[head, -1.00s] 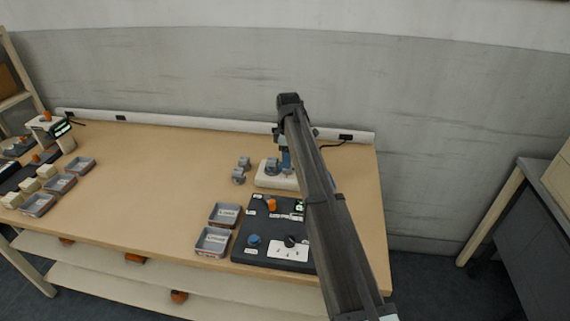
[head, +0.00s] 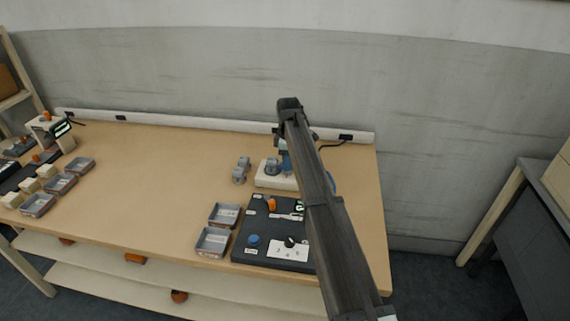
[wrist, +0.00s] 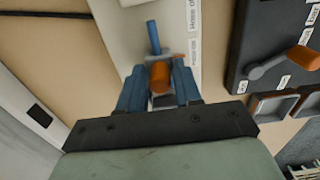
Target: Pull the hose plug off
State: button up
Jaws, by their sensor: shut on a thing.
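In the wrist view an orange cylindrical plug (wrist: 160,78) sits between the two blue fingers of my gripper (wrist: 160,88), which is shut on it. A blue rod-like piece (wrist: 153,36), perhaps the hose, shows just beyond the plug. Both are over a pale base (wrist: 130,30) with a label that seems to begin with "Hose". In the head view the pale base (head: 266,182) stands at the back right of the table, and my arm hides the plug and much of the base.
A dark panel (head: 242,250) with an orange handle, a blue knob and a dial lies in front of the base. Two grey trays (head: 211,253) (head: 223,223) lie left of it, and small grey pieces (head: 239,176) stand behind. The table's middle is clear.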

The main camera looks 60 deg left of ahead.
jog(key=shift+w+d, duration=1.7)
jog(key=o, duration=0.5)
jog(key=shift+r, duration=0.2)
notch_tip(320, 180, up, 7)
jog(key=shift+f, duration=0.2)
dwell(0.7)
